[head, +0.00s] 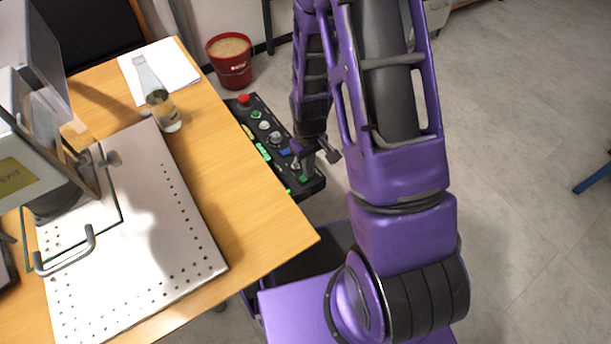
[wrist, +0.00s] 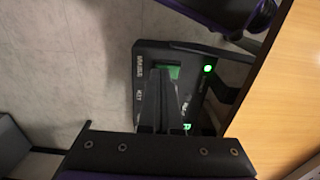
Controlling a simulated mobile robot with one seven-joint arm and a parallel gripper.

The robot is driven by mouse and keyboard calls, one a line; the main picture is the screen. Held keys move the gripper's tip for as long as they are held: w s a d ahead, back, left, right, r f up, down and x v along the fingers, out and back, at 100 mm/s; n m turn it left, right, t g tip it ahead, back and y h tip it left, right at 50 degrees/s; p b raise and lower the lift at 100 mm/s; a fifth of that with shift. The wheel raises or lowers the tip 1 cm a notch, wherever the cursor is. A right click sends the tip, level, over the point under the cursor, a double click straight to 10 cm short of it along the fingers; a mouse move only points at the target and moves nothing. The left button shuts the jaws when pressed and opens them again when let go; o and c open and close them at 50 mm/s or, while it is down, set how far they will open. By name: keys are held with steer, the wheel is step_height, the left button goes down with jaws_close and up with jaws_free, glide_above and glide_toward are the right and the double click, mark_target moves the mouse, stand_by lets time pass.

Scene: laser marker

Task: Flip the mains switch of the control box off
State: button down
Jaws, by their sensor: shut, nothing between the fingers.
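The black control box (head: 244,111) is mounted along the right edge of the wooden table, with a row of knobs, buttons and lit green parts. My gripper (head: 303,160) is over its near end, with the fingers shut and empty. In the wrist view, the shut fingers (wrist: 158,98) reach over the box face (wrist: 144,80). A green-lit switch (wrist: 174,71), beside lettering that appears to read MAINS, shows just past the fingertips and is partly hidden by them. I cannot tell whether the fingertips touch it. A round green light (wrist: 208,69) glows to its right.
The table (head: 240,195) lies left of the box and carries a perforated metal plate (head: 150,250), a laser machine (head: 35,150) and a glass bottle (head: 162,108). A red bucket (head: 230,68) stands on the floor behind.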

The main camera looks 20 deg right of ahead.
steer(key=shift+f, duration=0.3)
steer(key=shift+r+p, duration=2.35)
steer(key=shift+r, duration=1.2)
